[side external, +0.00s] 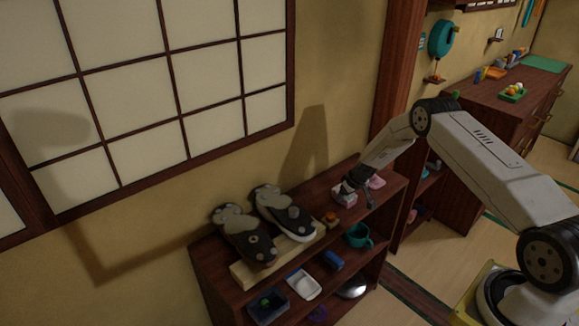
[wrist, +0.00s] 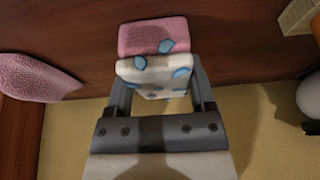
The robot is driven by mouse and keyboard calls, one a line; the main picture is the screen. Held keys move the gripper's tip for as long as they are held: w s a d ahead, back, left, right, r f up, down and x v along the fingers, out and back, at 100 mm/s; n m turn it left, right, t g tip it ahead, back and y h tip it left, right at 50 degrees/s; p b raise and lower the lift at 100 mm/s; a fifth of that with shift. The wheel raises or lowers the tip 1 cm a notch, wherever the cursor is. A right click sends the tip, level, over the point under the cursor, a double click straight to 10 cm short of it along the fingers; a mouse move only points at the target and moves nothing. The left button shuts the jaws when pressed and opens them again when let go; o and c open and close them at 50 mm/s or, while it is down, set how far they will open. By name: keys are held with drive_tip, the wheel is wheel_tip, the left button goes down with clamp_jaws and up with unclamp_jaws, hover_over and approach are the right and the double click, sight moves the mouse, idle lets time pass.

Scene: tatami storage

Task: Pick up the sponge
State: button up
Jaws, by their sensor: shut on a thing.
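The sponge (wrist: 153,72) is a block with a pink part and a white part with pale blue patches. In the wrist view it sits between the two fingers of my gripper (wrist: 156,85), which is shut on it. In the side external view the sponge (side external: 345,199) is small and pinkish white, at the top of the dark wooden shelf unit. My gripper (side external: 354,186) reaches down over it and hides part of it. I cannot tell whether the sponge touches the shelf top.
A pink item (side external: 376,182) lies right beside my gripper; it looks rough in the wrist view (wrist: 35,78). A small orange-brown block (side external: 331,219) and a teal mug (side external: 358,236) are close by. Sandals (side external: 245,236) stand on a wooden stand to the left. The wall is close behind.

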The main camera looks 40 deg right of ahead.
drive_tip(key=shift+r, duration=0.15)
drive_tip(key=shift+r, duration=0.8)
drive_tip(key=s+a+r, duration=0.4)
drive_tip(key=s+r, duration=0.7)
drive_tip(key=s, duration=0.2)
drive_tip(key=shift+a, duration=0.4)
drive_tip(key=o, duration=0.6)
drive_tip(key=shift+c, duration=0.2)
clamp_jaws()
